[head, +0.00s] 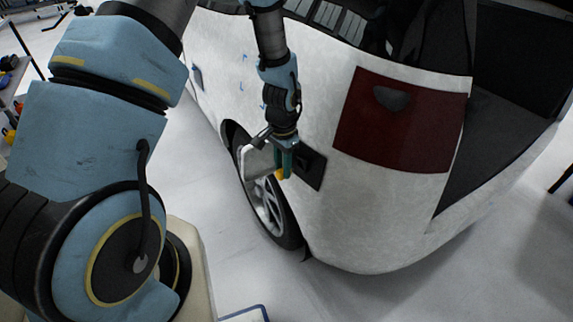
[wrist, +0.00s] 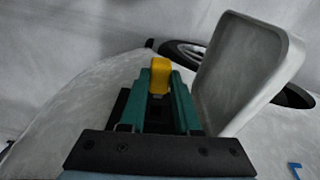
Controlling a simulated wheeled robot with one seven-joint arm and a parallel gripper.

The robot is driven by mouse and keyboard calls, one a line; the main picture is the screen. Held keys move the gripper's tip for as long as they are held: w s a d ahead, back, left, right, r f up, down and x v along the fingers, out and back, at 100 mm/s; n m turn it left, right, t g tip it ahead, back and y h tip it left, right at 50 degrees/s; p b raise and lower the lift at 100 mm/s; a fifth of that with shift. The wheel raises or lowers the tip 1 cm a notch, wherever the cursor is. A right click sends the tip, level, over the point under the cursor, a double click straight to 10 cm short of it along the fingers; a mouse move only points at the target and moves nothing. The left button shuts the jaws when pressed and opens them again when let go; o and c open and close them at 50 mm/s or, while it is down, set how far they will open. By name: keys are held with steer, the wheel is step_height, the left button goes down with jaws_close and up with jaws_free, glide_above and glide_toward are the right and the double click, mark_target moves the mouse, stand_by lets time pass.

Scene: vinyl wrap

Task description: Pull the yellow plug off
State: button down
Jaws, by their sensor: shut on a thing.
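The yellow plug (wrist: 160,74) shows in the wrist view at the tips of my gripper's green fingers. My gripper (wrist: 158,92) is shut on it. In the head view the yellow plug (head: 280,174) is a small spot just below the fingertips of my gripper (head: 284,166), beside the white car's side. A dark square recess (head: 311,169) in the car body is right behind the gripper. An open white flap (wrist: 243,70) stands to the right of the fingers in the wrist view. I cannot tell whether the plug is still seated or apart from the car.
The white car (head: 370,225) fills the middle and right of the head view. Its rear wheel (head: 268,200) is just below and left of the gripper. A dark red panel (head: 398,119) is to the right. The pale floor (head: 350,295) is clear in front.

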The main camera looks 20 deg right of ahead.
steer(key=shift+s+a+r, duration=0.1)
steer(key=shift+s+a, duration=0.15)
steer(key=shift+a, duration=0.35)
steer(key=shift+s+a+r, duration=0.1)
steer(key=shift+s+a, duration=0.1)
steer(key=shift+a, duration=0.4)
steer(key=shift+s+a+r, duration=0.1)
steer(key=shift+s+a, duration=0.15)
steer(key=shift+a, duration=0.35)
steer(key=shift+s+f, duration=0.1)
